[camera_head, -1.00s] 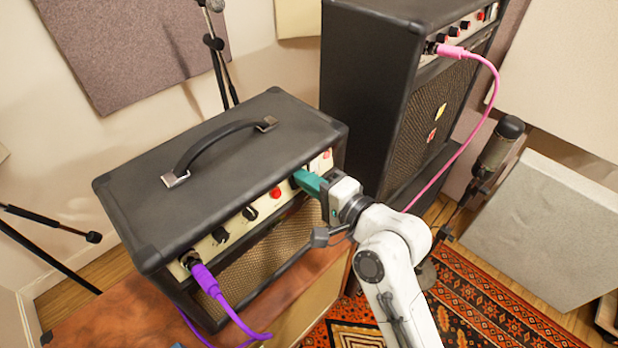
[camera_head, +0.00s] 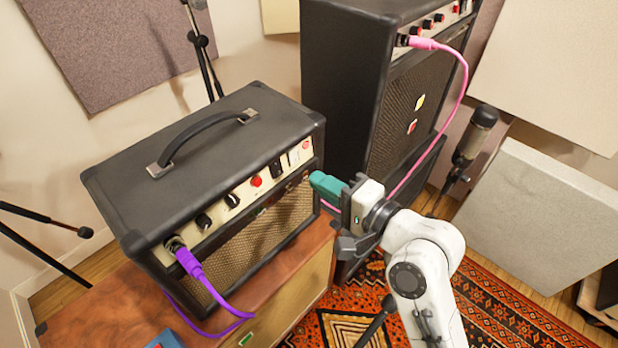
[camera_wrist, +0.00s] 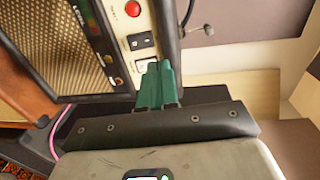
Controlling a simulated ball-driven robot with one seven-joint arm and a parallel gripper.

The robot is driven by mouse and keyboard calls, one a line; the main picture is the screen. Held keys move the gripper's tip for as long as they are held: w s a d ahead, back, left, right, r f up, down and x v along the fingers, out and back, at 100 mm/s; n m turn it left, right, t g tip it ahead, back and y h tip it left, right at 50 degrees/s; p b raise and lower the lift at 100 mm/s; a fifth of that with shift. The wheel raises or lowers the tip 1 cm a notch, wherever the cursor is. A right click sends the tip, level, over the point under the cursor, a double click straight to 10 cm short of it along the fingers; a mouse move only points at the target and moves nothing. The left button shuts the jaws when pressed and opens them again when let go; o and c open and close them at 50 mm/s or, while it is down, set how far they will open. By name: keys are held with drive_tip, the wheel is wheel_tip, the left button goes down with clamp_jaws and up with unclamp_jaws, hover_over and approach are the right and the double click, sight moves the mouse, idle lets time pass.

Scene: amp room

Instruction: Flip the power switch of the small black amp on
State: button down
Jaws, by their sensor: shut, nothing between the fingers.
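The small black amp (camera_head: 190,135) stands on a brown wooden cabinet, its cream control panel facing my arm. The panel holds black knobs, a red round light (camera_head: 256,181), a dark switch (camera_head: 277,168) and a white switch (camera_head: 293,158) near its right end. In the wrist view the dark switch (camera_wrist: 140,41) and white switch (camera_wrist: 147,64) also show. My teal gripper (camera_head: 318,181) is shut and empty, just in front of the amp's right end. In the wrist view its fingertips (camera_wrist: 160,66) overlap the white switch's edge; contact cannot be told.
A purple cable (camera_head: 190,264) plugs into the small amp's left end. A tall black amp (camera_head: 345,80) with a pink cable (camera_head: 461,85) stands behind right. A microphone (camera_head: 476,130) stands right of it. The wooden cabinet (camera_head: 100,310) lies below; a patterned rug (camera_head: 500,310) covers the floor.

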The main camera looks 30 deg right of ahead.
drive_tip(key=shift+r+v, duration=0.2)
drive_tip(key=shift+v, duration=0.7)
drive_tip(key=shift+r+v, duration=0.2)
drive_tip(key=shift+v, duration=0.7)
drive_tip(key=shift+w, duration=0.1)
drive_tip(key=s+f+n+g+h, duration=0.1)
drive_tip(key=s+f+n+g, duration=0.3)
drive_tip(key=f, duration=0.4)
drive_tip(key=s+f+n+g+h, duration=0.1)
drive_tip(key=s+f+n+g, duration=0.35)
drive_tip(key=f, duration=0.45)
drive_tip(key=s+d+f+n+g+h, duration=0.1)
drive_tip(key=s+d+f+n+g, duration=0.1)
drive_tip(key=s, duration=0.4)
drive_tip(key=s+d+f+n+g+h, duration=0.2)
drive_tip(key=s+f+n+g, duration=0.1)
drive_tip(key=s, duration=0.4)
drive_tip(key=shift+d+f+g, duration=0.4)
drive_tip(key=shift+f+g, duration=0.35)
drive_tip(key=shift+f, duration=0.2)
